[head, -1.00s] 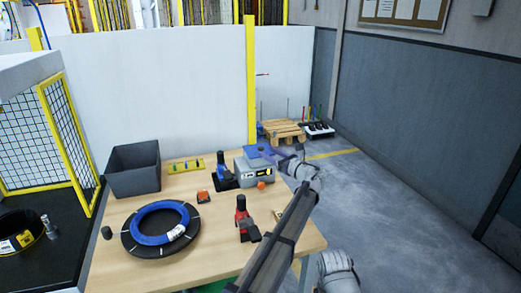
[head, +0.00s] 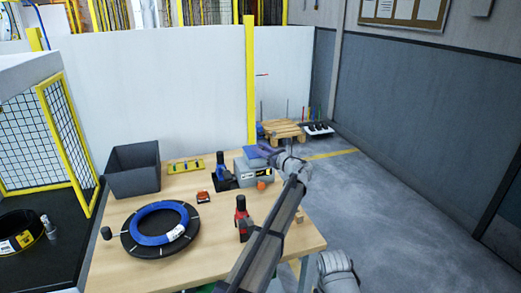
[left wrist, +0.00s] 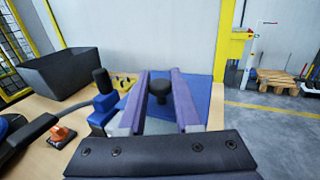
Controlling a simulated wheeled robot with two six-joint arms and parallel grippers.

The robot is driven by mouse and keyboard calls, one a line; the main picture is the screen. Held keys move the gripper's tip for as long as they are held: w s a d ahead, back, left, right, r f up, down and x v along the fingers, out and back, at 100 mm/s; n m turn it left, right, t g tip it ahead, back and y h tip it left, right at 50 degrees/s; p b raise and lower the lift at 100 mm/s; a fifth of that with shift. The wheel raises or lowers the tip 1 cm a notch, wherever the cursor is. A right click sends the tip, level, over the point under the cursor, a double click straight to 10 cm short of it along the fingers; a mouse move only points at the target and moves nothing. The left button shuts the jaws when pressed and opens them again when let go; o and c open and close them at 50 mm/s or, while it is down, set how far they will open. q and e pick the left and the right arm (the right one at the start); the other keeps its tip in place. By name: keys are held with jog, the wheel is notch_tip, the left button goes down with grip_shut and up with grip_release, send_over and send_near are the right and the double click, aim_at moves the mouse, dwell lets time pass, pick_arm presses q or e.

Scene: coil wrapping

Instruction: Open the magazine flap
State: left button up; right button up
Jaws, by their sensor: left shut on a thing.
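The magazine is a grey box (head: 250,178) with a yellow label at the back right of the table in the head view. Its blue flap (head: 254,158) is at the top, partly hidden by my left gripper (head: 268,151). In the left wrist view, the purple fingers of my left gripper (left wrist: 158,100) are on either side of a black knob (left wrist: 158,86) and shut on it. The blue flap (left wrist: 214,103) shows behind and beside the fingers. I cannot tell its exact tilt.
A blue coil (head: 150,236) lies on a black disc at the table's front left. A red-and-black tool (head: 241,215) stands beside my left arm. A blue-and-black tool (head: 222,176) stands left of the magazine, and a dark bin (head: 133,175) at the back left.

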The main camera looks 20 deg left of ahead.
pick_arm(q)
grip_shut()
dwell(0.8)
